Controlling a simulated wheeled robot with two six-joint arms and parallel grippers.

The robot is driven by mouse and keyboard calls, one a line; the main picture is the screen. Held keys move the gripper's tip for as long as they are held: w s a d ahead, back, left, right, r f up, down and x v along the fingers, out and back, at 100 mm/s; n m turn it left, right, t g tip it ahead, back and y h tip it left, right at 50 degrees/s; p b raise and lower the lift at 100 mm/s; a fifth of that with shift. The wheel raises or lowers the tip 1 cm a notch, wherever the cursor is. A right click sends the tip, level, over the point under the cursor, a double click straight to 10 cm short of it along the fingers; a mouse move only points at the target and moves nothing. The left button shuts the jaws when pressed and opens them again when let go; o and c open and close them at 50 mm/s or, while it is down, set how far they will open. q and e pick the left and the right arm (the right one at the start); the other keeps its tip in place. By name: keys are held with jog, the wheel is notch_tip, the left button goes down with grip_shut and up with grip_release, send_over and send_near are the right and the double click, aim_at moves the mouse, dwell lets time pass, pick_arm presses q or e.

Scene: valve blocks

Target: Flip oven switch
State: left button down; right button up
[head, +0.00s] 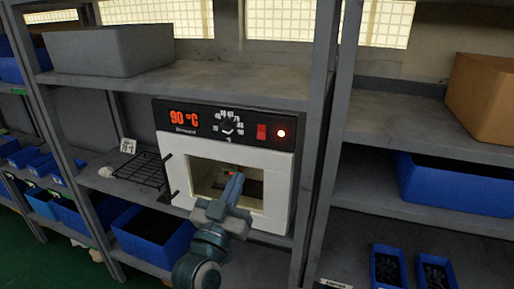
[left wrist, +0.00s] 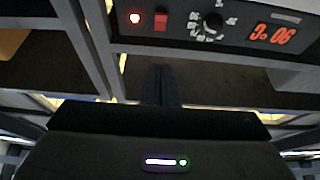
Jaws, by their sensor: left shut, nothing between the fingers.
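The oven (head: 180,150) is a white box with a black top panel, standing on the middle shelf in the head view. The red oven switch (head: 261,132) is on the panel's right part, beside a lit red lamp (head: 281,133). The left wrist view shows the panel upside down, with the switch (left wrist: 160,21) at the top. My left gripper (head: 235,178) is shut and empty, in front of the oven's dark opening and below the switch, apart from it. Its fingers (left wrist: 166,85) also show in the left wrist view. My right gripper is not in view.
The panel also has a dial (head: 229,125) and a display (head: 184,118) reading 90 °C. A wire rack (head: 140,168) lies left of the oven. A shelf post (head: 316,130) stands close on the right. A grey bin (head: 110,50) sits on the shelf above.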

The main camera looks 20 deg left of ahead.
pick_arm(q)
jog(key=p, duration=0.6)
send_near(261, 135)
notch_tip(261, 135, up, 4)
jog(key=w, duration=0.2)
jog(key=shift+w+f, duration=0.5)
jog(key=shift+w, duration=0.35)
jog(key=shift+w+f, duration=0.45)
jog(key=shift+w, duration=0.4)
